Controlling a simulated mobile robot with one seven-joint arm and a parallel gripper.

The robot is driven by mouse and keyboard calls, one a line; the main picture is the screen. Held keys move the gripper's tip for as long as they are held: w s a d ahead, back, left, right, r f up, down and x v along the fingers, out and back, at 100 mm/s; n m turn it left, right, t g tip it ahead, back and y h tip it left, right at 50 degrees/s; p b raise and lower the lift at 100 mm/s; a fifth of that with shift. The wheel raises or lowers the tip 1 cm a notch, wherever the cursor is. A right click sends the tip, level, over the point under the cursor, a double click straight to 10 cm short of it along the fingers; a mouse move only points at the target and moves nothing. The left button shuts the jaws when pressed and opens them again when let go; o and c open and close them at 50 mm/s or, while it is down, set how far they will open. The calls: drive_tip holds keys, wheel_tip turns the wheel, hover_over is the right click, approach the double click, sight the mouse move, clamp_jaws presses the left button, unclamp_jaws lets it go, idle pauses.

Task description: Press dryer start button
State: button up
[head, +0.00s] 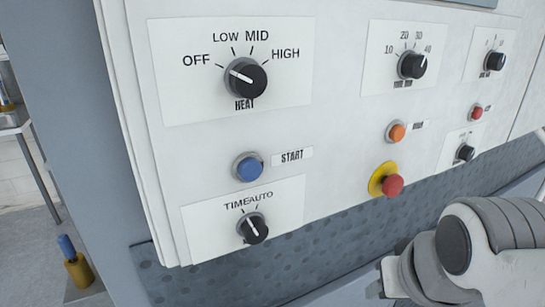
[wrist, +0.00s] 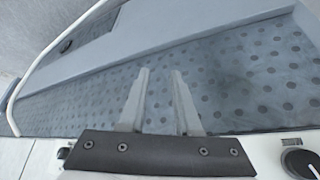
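The blue start button (head: 248,168) sits in a grey ring on the white control panel (head: 335,125) in the head view. A "START" label (head: 292,156) is just to its right. My gripper (wrist: 161,72) shows in the wrist view with its two fingers apart and nothing between them. In the head view my arm is at the lower right, below and right of the start button and apart from it. The fingers are not clearly visible there. The start button does not show in the wrist view.
The heat knob (head: 246,79) is above the start button and the time/auto knob (head: 253,229) below it. An orange button (head: 396,132) and a red emergency button (head: 392,185) on yellow are to the right. A dotted blue-grey surface (head: 330,238) lies under the panel.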

clamp_jaws()
idle(1.3)
